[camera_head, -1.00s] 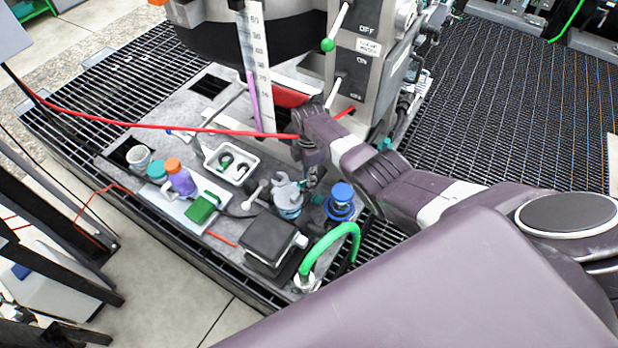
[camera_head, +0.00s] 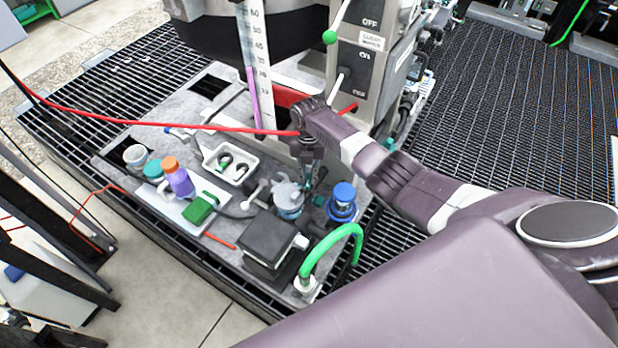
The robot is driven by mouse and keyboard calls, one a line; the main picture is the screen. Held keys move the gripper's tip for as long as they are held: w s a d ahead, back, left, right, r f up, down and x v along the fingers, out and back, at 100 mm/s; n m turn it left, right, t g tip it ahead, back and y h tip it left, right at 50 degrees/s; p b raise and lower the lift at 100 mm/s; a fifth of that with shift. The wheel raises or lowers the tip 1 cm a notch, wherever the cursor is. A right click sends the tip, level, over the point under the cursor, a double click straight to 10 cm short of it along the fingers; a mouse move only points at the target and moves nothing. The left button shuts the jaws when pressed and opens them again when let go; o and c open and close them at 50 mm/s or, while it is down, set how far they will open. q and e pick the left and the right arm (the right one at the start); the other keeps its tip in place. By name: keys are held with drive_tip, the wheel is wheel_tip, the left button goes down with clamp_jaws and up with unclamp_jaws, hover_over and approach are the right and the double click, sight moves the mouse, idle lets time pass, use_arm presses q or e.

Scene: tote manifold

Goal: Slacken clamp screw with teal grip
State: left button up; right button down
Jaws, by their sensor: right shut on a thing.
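My right gripper (camera_head: 312,179) points down at the back right of the grey board, just behind the clear bottle (camera_head: 289,198). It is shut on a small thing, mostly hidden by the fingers. Dark teal shows low at the fingertips, but I cannot tell whether it is the clamp screw's grip. Another teal bit (camera_head: 390,143) shows behind my right forearm, beside the machine. A teal-capped jar (camera_head: 153,169) stands at the board's left. My left gripper is out of view.
A blue-topped fitting (camera_head: 342,203), a green hose (camera_head: 333,246) and a black box (camera_head: 268,243) crowd the front right. A red line (camera_head: 160,124) runs across to my right wrist. The grey machine (camera_head: 368,60) stands behind. Black grating (camera_head: 500,110) at right is clear.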

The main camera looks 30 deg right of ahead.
drive_tip(key=n+b, duration=0.1)
drive_tip(key=n, duration=0.1)
drive_tip(key=n+b, duration=0.1)
drive_tip(key=n, duration=0.1)
drive_tip(key=shift+w+n, duration=0.2)
drive_tip(key=shift+n, duration=0.1)
drive_tip(key=n+b, duration=0.4)
drive_tip(key=b, duration=0.3)
drive_tip(key=shift+a+f+b, duration=0.1)
drive_tip(key=shift+b, duration=0.2)
drive_tip(key=shift+a+r+n+b, duration=0.1)
drive_tip(key=shift+r+n+b, duration=0.15)
drive_tip(key=shift+n+b, duration=0.7)
drive_tip(key=shift+m, duration=0.25)
drive_tip(key=c, duration=2)
unclamp_jaws()
drive_tip(key=shift+s, duration=0.15)
wheel_tip(320, 180, up, 12)
drive_tip(key=shift+f, duration=0.1)
